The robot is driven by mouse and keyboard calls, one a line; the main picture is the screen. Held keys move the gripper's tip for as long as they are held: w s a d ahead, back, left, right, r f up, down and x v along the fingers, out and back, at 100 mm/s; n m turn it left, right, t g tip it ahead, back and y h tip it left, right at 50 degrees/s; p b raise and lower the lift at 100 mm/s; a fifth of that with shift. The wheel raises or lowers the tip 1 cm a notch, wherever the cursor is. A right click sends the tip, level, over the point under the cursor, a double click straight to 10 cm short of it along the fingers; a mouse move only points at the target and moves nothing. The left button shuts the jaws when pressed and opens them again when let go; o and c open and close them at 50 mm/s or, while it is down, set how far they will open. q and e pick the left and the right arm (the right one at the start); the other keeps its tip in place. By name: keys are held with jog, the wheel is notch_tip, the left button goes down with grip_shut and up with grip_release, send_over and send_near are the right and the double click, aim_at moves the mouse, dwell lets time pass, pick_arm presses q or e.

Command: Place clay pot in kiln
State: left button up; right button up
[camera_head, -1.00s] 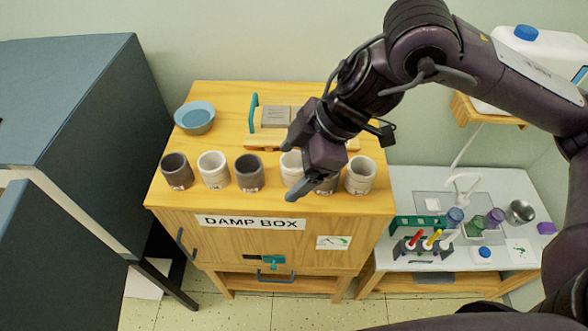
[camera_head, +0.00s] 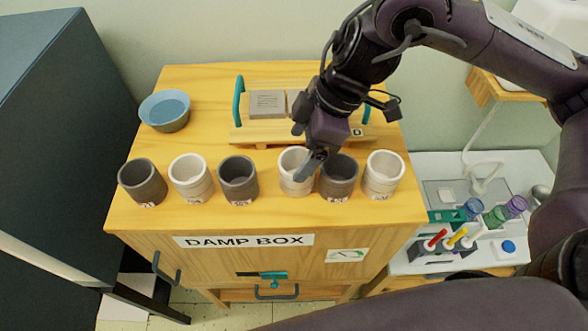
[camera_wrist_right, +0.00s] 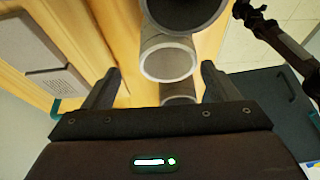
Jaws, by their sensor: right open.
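A row of clay pots, dark grey and white by turns, stands upright along the front of the wooden damp box (camera_head: 215,220). My right gripper (camera_head: 308,160) is open and empty over a white pot (camera_head: 295,187), partly covering it. In the right wrist view, this gripper (camera_wrist_right: 160,82) has its two fingers apart, and a white pot (camera_wrist_right: 168,60) shows between and beyond the fingertips. Whether the fingers touch a pot cannot be told. A large dark blue-grey box (camera_head: 60,100), possibly the kiln, stands at the left; its inside is not seen. My left gripper is not in view.
Dark pots (camera_head: 238,182) and (camera_head: 338,184) flank the white pot closely. A blue bowl (camera_head: 165,112) sits at the back left of the top. A wooden tray with teal handles (camera_head: 238,100) lies behind the pots. A side table (camera_head: 435,170) with cups stands right.

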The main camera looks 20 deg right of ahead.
aim_at(293, 169)
jog(key=shift+s+a+f, duration=0.3)
jog(key=shift+s+f, duration=0.15)
jog(key=shift+f, duration=0.25)
jog(key=x, duration=0.3)
jog(key=shift+f, duration=0.25)
jog(key=shift+w+f, duration=0.1)
jog(key=shift+f, duration=0.25)
jog(key=shift+a, duration=0.1)
jog(key=c, duration=1.2)
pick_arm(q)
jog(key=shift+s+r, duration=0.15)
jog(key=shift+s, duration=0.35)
